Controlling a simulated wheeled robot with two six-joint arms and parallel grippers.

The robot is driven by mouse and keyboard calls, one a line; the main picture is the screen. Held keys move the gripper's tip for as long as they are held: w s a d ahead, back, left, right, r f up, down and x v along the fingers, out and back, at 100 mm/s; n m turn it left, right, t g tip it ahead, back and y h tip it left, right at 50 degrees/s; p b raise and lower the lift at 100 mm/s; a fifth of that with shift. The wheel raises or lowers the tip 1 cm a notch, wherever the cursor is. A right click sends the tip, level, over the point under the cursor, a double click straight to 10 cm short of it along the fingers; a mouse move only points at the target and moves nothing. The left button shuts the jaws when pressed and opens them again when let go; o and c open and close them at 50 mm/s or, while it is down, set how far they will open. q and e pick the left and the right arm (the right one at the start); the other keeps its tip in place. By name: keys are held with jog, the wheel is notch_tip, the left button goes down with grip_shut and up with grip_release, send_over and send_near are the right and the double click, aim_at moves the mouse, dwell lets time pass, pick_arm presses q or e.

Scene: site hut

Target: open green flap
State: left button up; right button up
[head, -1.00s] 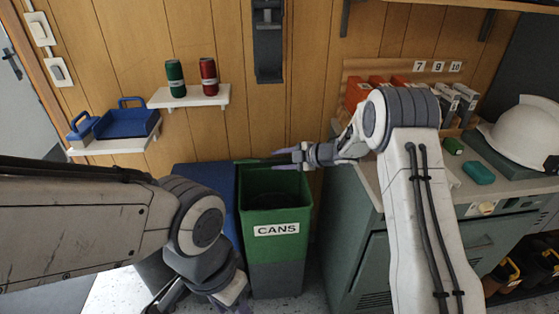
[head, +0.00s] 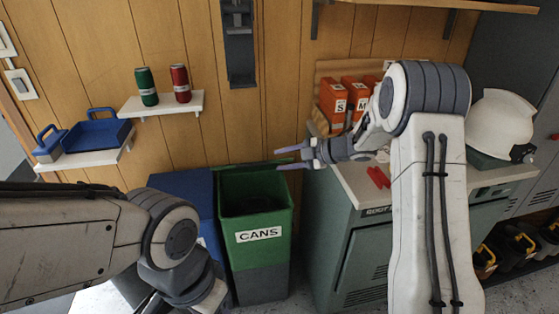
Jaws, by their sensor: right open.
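The green bin (head: 256,218) marked CANS stands on the floor with its top open and a dark inside. Its green flap (head: 240,167) shows as a thin strip along the back edge of the opening, seen nearly edge-on, so it looks raised. My right gripper (head: 290,158) is open and empty, its fingers pointing left at the bin's back right corner, close to the flap's right end. I cannot tell whether a finger touches the flap. My left arm reaches in from the left, low in front of the bins; its fingers are out of the picture.
A blue bin (head: 180,184) stands left of the green one, partly behind my left arm. A grey-green cabinet (head: 345,245) stands close on the right, with orange boxes (head: 333,102) on top. A wall shelf (head: 161,104) holds a green can (head: 147,86) and a red can (head: 181,83).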

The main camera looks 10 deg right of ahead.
jog(key=c, duration=0.4)
jog(key=shift+a+f+b, duration=0.35)
jog(key=shift+a+b, duration=0.1)
jog(key=shift+b, duration=0.1)
grip_shut()
jog(key=a+f+m+t+y+b, duration=0.3)
jog(key=a+y+b, duration=0.1)
jog(key=a+b, duration=0.6)
jog(key=m+t+h+b, duration=1.4)
jog(key=m+t+b, duration=0.25)
jog(key=m, duration=0.25)
send_near(251, 164)
jog(key=b+x, duration=0.1)
jog(key=x, duration=0.5)
jog(key=shift+d+g+b, duration=0.35)
